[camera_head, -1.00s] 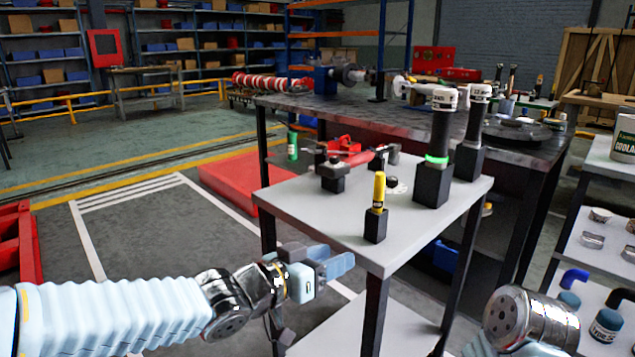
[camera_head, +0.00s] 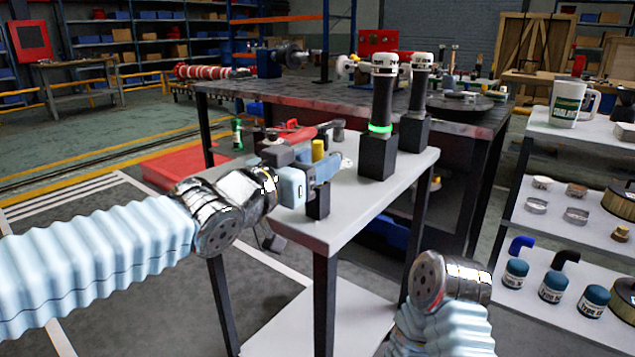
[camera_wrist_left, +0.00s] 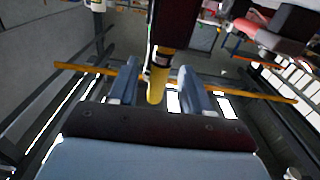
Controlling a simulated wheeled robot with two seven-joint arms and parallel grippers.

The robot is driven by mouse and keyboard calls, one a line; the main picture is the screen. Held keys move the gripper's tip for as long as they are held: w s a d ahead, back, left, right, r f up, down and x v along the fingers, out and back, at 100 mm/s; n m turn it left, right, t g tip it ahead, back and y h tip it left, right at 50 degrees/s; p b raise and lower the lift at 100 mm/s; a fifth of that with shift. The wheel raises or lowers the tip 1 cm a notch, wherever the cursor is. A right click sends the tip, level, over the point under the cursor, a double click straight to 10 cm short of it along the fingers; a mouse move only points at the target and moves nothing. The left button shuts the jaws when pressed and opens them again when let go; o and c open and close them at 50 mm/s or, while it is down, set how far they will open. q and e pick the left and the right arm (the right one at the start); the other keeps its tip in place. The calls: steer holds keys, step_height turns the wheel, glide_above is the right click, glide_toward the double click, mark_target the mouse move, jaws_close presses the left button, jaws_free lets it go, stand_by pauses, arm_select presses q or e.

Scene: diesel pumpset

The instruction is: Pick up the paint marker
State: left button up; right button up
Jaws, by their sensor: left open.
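The yellow paint marker (camera_head: 318,151) stands upright in a small black block (camera_head: 318,204) on the light grey stand. My left gripper (camera_head: 318,172) is open at the marker, and its fingers hide the marker's middle in the head view. In the left wrist view the marker (camera_wrist_left: 157,82) lies between the two spread fingers of the left gripper (camera_wrist_left: 158,88), with a gap on the right side; whether the left finger touches it I cannot tell. My right arm shows at the bottom right, but its gripper is out of view.
Two tall black devices with white tops (camera_head: 383,110) stand on the stand (camera_head: 385,190) behind the marker. A red-handled tool (camera_head: 305,134) and a green bottle (camera_head: 237,133) are near the left gripper.

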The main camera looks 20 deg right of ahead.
arm_select(q)
steer(key=shift+x, duration=1.45)
steer(key=c, duration=0.9)
step_height(320, 180, up, 10)
steer(key=p, duration=0.4)
steer(key=shift+o, duration=1.3)
steer(key=shift+c, duration=1.2)
steer(key=shift+r+p, duration=0.85)
steer(key=shift+f, duration=0.15)
